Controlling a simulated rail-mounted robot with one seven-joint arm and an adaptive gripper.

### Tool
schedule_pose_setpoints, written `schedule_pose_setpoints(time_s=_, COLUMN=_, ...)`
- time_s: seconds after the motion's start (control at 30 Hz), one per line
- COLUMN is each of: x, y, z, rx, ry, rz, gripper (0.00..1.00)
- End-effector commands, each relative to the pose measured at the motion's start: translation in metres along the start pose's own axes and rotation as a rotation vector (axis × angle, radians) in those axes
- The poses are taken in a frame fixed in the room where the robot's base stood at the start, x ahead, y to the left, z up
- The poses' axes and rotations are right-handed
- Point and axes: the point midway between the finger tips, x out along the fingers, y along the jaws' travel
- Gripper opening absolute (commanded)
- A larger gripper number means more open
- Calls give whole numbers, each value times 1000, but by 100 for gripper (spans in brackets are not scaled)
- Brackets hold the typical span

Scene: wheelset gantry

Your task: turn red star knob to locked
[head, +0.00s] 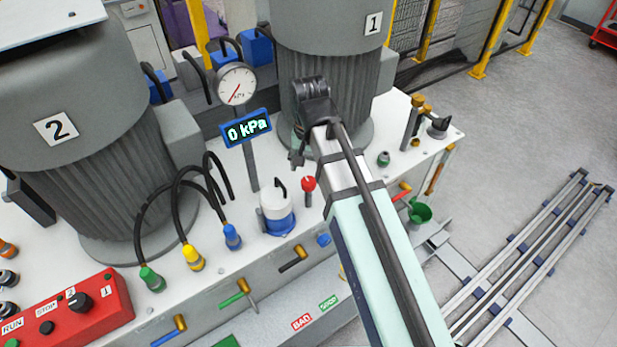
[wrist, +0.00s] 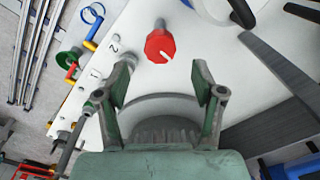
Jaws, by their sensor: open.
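The red star knob (head: 309,184) stands on a short grey post on the white bench top, right of a white-and-blue cup-shaped fitting. In the wrist view the red knob (wrist: 160,45) shows from above, with a white mark on its face pointing to the lower right. My gripper (wrist: 161,88) is open, its two green fingers apart with nothing between them. The knob lies just beyond the fingertips in that view, apart from them. In the head view my arm reaches over the bench beside the knob, and the fingers are mostly hidden by the arm.
Close by are the white-and-blue fitting (head: 276,208), a gauge (head: 237,85) on a post and a display (head: 247,128) reading 0 kPa. Motor 1 (head: 330,70) stands behind my arm. Black hoses and coloured plugs lie to the left. A green funnel (head: 419,212) is at the right edge.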

Motion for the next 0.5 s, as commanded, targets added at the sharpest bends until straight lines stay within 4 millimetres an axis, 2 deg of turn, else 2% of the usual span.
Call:
schedule_pose_setpoints(time_s=0.2, x=32, y=1, z=1, rx=0, ry=-2, rz=1, gripper=68)
schedule_pose_setpoints(time_s=0.5, x=55, y=0, z=0, rx=0, ry=-1, rz=0, gripper=68)
